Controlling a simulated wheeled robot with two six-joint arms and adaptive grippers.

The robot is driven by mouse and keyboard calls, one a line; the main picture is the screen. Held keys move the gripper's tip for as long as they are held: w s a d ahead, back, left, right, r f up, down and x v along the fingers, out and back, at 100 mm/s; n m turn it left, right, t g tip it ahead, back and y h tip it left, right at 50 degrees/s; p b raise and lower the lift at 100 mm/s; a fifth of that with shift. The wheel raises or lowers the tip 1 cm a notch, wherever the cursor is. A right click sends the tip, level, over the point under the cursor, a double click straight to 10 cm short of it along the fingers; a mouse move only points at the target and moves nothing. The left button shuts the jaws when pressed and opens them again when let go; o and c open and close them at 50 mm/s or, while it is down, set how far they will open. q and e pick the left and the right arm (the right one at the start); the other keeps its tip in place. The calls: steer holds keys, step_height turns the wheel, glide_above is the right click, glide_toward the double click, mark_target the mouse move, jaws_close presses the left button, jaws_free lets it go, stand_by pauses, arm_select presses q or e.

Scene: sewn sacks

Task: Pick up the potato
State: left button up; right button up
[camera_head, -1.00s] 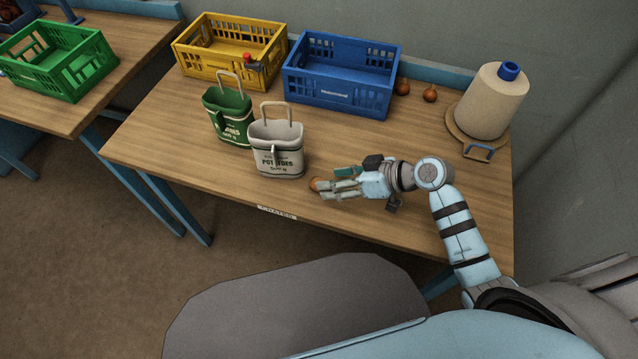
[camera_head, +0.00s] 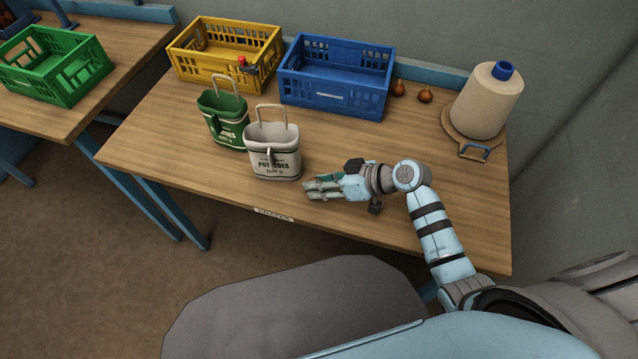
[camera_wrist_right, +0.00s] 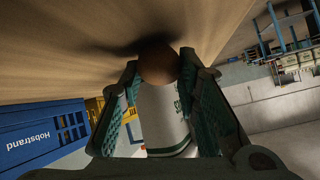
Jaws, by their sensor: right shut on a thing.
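The potato (camera_wrist_right: 158,62) is a round brown thing between the fingertips in the right wrist view. In the head view the fingers hide it. The white sack also shows behind the potato in the wrist view (camera_wrist_right: 163,115). My left gripper is not in view.
A green sack (camera_head: 224,122) stands beside the white one. A yellow crate (camera_head: 195,72) and a blue crate (camera_head: 330,98) stand at the back. The table's front right is bare.

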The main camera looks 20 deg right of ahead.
step_height(320, 180, up, 24)
steer(key=a+p, duration=0.1)
steer(key=p, duration=0.3)
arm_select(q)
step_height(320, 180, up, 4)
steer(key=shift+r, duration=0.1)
arm_select(e)
steer(key=s+d+r, duration=0.1)
steer(key=s+d, duration=0.5)
steer(key=s, duration=0.3)
steer(key=shift+s+d+r, duration=0.15)
steer(key=shift+d+r, duration=0.2)
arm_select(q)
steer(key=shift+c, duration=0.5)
